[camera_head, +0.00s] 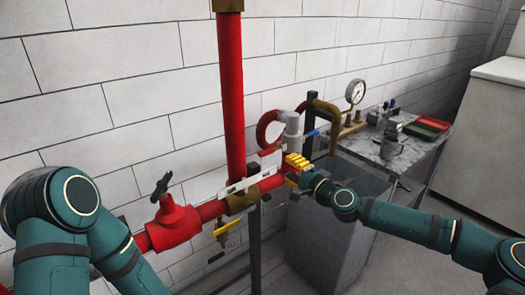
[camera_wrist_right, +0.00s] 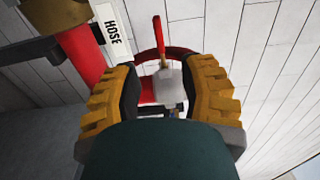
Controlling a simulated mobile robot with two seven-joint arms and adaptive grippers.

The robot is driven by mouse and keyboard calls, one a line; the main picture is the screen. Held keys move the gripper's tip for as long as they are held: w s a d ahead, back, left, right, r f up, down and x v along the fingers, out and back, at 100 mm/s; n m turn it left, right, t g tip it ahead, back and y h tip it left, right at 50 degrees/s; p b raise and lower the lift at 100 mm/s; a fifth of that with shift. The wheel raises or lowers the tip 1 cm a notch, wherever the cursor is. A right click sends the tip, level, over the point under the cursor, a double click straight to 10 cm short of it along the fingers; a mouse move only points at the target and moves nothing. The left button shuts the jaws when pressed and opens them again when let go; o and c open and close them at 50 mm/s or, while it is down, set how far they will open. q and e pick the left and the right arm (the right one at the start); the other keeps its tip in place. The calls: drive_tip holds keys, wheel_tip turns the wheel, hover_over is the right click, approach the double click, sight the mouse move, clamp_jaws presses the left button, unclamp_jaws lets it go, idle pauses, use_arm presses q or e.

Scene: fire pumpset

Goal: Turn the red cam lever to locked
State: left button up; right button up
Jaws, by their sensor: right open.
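The red cam lever (camera_wrist_right: 162,42) shows in the right wrist view as a thin upright red bar. It stands out from a light grey coupling (camera_wrist_right: 168,82), with a red hose curving behind. In the head view the grey coupling (camera_head: 291,124) sits beside the red hose loop (camera_head: 263,130); I cannot clearly make out the lever there. My right gripper (camera_head: 297,162) is just below the coupling in the head view. In the wrist view its yellow-padded fingers (camera_wrist_right: 160,88) are spread on both sides of the coupling, apart from the lever. My left gripper is out of view.
A red vertical pipe (camera_head: 232,100) and a red valve (camera_head: 172,222) are left of my right gripper. A grey bin (camera_head: 325,245) stands below my right arm. A bench (camera_head: 372,150) with a gauge (camera_head: 355,92) and trays (camera_head: 428,127) is at right.

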sight(267, 155)
drive_tip(key=p+x, duration=0.1)
drive_tip(key=x, duration=1.2)
drive_tip(key=shift+w+a, duration=0.1)
drive_tip(key=shift+a, duration=0.1)
drive_tip(key=shift+f, duration=0.1)
clamp_jaws()
